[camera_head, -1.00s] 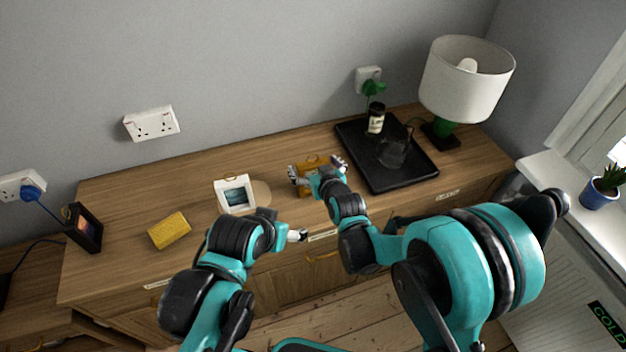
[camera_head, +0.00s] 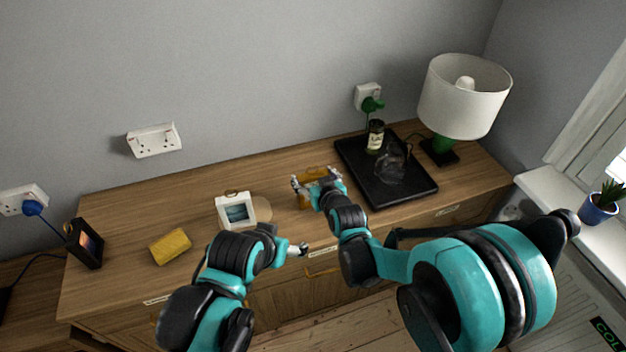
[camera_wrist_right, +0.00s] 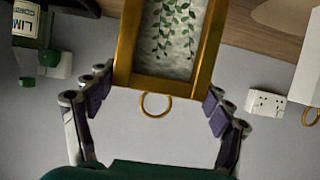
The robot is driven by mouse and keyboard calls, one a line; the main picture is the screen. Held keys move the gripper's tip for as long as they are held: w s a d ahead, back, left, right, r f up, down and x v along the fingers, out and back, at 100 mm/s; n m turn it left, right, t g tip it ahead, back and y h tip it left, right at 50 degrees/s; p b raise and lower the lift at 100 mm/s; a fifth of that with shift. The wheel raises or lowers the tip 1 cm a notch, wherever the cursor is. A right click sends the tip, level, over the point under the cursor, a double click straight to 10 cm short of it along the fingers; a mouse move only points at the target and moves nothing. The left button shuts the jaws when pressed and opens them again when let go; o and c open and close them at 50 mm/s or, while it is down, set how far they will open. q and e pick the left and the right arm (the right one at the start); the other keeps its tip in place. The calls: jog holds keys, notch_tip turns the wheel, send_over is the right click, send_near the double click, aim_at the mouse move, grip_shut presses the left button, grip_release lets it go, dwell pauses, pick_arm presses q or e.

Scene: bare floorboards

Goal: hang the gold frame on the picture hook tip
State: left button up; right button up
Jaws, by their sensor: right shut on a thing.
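The gold frame (camera_head: 319,171) is held in my right gripper (camera_head: 317,183) at the sideboard's middle. The right wrist view shows it close up (camera_wrist_right: 122,52), with a leaf picture and a gold ring (camera_wrist_right: 155,106) at the edge towards my wrist. The right fingers (camera_wrist_right: 158,96) are closed on its two sides. Whether its far end touches the sideboard is hidden. My left gripper (camera_head: 299,250) is by the sideboard's front edge, apart from the frame; its jaws are too small to read. I see no picture hook in these views.
A white frame (camera_head: 222,213) stands left of the gold one, before a round wooden piece (camera_head: 262,213). A yellow block (camera_head: 170,246) and dark frame (camera_head: 84,243) are further left. A black tray (camera_head: 405,193) with jar and jug, then a lamp (camera_head: 465,97), stand right.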

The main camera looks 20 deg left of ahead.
notch_tip(320, 180, up, 2)
jog(key=shift+r+p, duration=0.2)
jog(key=shift+p, duration=0.2)
jog(key=s+d+r+p, duration=0.4)
jog(key=s+d+r, duration=0.2)
jog(key=d, duration=0.3)
jog(key=shift+s+d+r, duration=0.25)
jog(key=shift+s+r, duration=0.15)
